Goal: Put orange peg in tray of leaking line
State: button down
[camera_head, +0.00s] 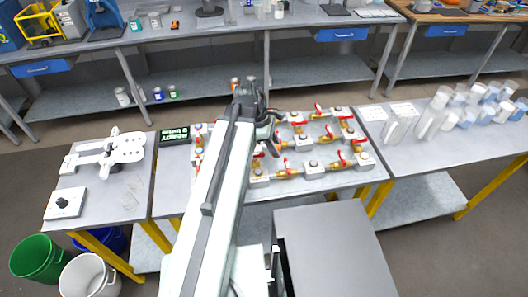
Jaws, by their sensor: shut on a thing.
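My gripper (275,136) is over the middle table, at the end of my arm, mostly seen from behind. It is shut on a small orange piece, which looks like the orange peg (273,149); my arm and jaws hide part of it. Several brass pipe lines (323,139) with red valve handles lie on the middle table, in front of and to the right of my gripper. Pale blocks (313,168) sit along them. I cannot tell which line leaks, and separate trays are not clear at this size. My arm covers the left part of the lines.
A black display with green text (175,134) stands at the middle table's back left. The left table holds a white mechanism (105,149) and a knob box (66,203). Clear containers (440,115) crowd the right table. Buckets (90,277) stand on the floor at lower left.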

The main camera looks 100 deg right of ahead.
jog(key=w+d+n, duration=0.2)
jog(key=w, duration=0.8)
jog(key=w+d+n+h, duration=0.1)
jog(key=w+d+n, duration=0.1)
jog(key=w, duration=0.9)
jog(key=w+d+n+h, duration=0.1)
jog(key=w+d, duration=0.3)
jog(key=w, duration=0.6)
jog(key=shift+w+f+n+b, duration=0.15)
jog(key=shift+f+n+b, duration=0.2)
jog(key=shift+n, duration=0.55)
jog(key=w+a+n+h, duration=0.1)
jog(key=w+a, duration=0.1)
jog(key=w, duration=0.7)
jog(key=shift+n, duration=0.4)
jog(key=shift+w, duration=0.1)
